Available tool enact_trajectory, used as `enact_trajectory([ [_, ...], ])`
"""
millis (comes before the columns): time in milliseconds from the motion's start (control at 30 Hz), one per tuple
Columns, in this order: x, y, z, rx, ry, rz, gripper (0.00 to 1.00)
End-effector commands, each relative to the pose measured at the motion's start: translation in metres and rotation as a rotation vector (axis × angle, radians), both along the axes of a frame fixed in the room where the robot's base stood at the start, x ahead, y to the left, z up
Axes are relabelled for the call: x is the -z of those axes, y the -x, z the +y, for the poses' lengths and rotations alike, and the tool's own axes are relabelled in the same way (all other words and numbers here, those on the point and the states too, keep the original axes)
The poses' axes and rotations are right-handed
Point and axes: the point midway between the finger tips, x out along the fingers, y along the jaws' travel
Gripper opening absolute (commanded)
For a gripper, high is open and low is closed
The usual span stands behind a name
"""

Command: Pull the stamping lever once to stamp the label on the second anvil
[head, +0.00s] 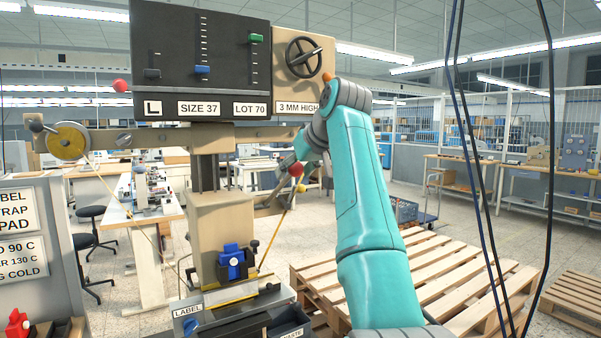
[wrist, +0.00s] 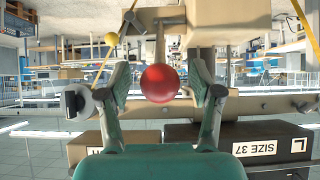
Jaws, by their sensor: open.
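The stamping lever's red ball knob (wrist: 160,83) sits between the spread fingers of my gripper (wrist: 160,72) in the wrist view, with visible space on both sides. In the head view the red knob (head: 295,170) shows at the end of my gripper (head: 291,163), partly hidden by my arm. The lever's rod is mostly hidden there. The stamping press (head: 222,220) stands left of my arm. A blue block (head: 233,262) sits low on its front, above the base. I cannot tell which part is the second anvil, and no label on it is clear.
The dark control panel (head: 200,60) with sliders and a handwheel (head: 304,57) is above. Another red ball (head: 122,86) is at its left. A yellow ball (head: 301,188) is just below the knob. A label box (head: 187,323) and pallets (head: 470,285) are lower down. Cables hang at right.

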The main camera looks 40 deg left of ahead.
Motion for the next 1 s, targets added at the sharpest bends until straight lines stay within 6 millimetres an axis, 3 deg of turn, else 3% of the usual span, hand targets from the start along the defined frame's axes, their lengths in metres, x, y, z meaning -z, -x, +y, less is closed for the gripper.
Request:
enact_trajectory([
  [33, 0.0, 0.0, 0.0, 0.0, 0.0, 0.0, 0.62],
  [200, 0.0, 0.0, 0.0, 0.0, 0.0, 0.0, 0.2],
  [300, 0.0, 0.0, 0.0, 0.0, 0.0, 0.0, 0.0],
  [467, 0.003, 0.0, -0.002, 0.001, 0.0, 0.001, 0.0],
  [733, 0.026, 0.005, -0.014, 0.001, 0.002, 0.003, 0.0],
  [1000, 0.031, 0.006, -0.017, 0.001, 0.002, 0.002, 0.0],
])
